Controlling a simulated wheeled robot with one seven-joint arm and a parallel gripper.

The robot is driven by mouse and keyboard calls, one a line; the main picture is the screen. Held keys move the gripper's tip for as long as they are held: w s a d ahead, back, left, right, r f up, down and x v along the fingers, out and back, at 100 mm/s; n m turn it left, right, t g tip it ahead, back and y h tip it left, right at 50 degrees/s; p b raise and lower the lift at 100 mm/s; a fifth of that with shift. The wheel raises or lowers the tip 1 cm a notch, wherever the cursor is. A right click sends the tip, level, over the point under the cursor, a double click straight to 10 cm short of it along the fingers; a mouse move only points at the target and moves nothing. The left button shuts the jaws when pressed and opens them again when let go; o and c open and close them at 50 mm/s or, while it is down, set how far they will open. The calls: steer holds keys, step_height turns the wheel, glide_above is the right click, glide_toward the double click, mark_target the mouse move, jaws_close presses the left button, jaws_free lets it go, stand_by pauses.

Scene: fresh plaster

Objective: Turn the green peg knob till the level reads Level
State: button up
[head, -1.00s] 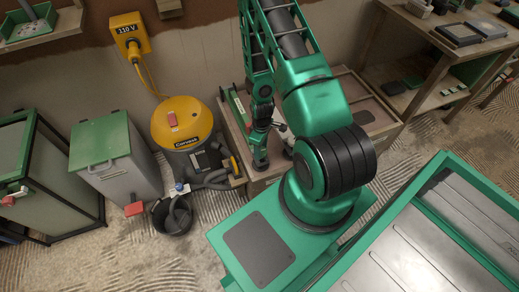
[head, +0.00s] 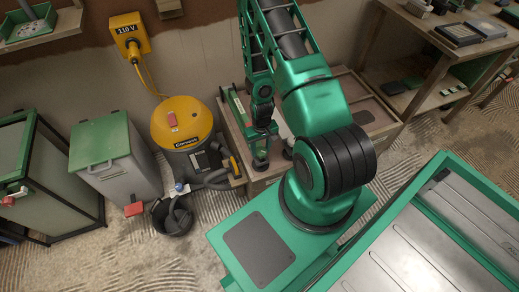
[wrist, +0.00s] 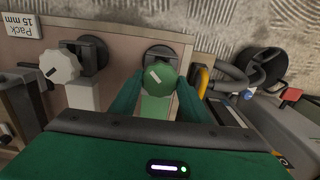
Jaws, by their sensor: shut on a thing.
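The green peg knob (wrist: 160,76) is in the upper middle of the wrist view, with a pale mark on its face set at a slant. My gripper (wrist: 160,88) has its two green fingers on either side of the knob and is shut on it. A pale green strip (wrist: 155,109) runs from the knob toward my palm.
A white knob (wrist: 58,67) on a dark mount sits left of the green one, near a "Pack 15 mm" label (wrist: 20,26). A yellow vacuum (head: 184,122), its hose and a black bucket (head: 172,217) stand left of the bench (head: 350,92).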

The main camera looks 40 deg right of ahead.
steer(key=shift+w, duration=0.1)
stand_by(0.5)
steer(key=o, duration=1)
steer(key=shift+o, duration=0.2)
steer(key=shift+r, duration=0.1)
step_height(320, 180, up, 11)
steer(key=shift+f, duration=0.2)
